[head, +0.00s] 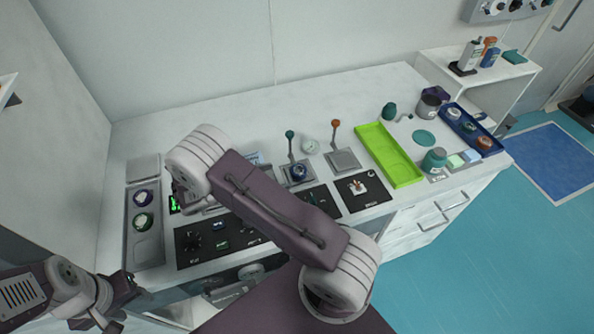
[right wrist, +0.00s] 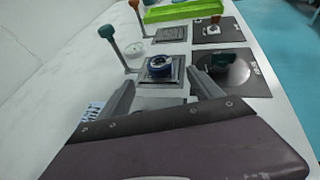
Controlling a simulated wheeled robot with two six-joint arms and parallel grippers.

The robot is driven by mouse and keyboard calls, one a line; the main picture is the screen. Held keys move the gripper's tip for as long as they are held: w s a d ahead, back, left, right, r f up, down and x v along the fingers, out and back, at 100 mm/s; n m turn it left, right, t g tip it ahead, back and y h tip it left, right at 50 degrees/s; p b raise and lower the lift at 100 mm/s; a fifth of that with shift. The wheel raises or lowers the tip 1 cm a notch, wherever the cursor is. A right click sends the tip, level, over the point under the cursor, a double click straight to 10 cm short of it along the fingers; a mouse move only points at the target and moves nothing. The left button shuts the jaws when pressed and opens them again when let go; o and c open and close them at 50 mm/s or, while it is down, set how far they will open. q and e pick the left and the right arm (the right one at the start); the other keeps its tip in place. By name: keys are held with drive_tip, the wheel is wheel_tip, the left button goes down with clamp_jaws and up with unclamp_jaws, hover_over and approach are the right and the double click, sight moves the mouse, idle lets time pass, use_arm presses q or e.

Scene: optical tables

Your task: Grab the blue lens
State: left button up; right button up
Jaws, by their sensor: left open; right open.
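A blue ring-shaped lens (head: 298,171) sits on a small square grey stand (head: 299,182) with a teal-knobbed lever. In the right wrist view the lens (right wrist: 160,67) lies ahead of my right gripper (right wrist: 160,82), lined up with the gap between its fingers. That gripper is open and empty, with the lens beyond the fingertips and apart from them. In the head view my right forearm hides most of the right gripper. Another dark blue ring (head: 145,197) sits in a grey tray (head: 143,248) at the left. My left gripper (head: 137,287) is open at the table's front left, away from the lens.
Levers with teal (head: 290,134) and orange (head: 336,123) knobs stand upright behind the stands. A lime-green tray (head: 405,178) and a blue tray (head: 485,148) are to the right. Black panels (head: 363,190) lie along the front edge. The back of the table is clear.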

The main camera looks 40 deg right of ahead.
sight(298, 169)
drive_tip(key=x, duration=0.3)
drive_tip(key=shift+w+d+f, duration=0.15)
drive_tip(key=shift+d, duration=0.1)
drive_tip(key=x, duration=0.2)
drive_tip(key=p+x, duration=0.1)
drive_tip(key=x, duration=0.1)
drive_tip(key=shift+d, duration=0.55)
drive_tip(key=shift+a, duration=0.15)
drive_tip(key=c, duration=1.5)
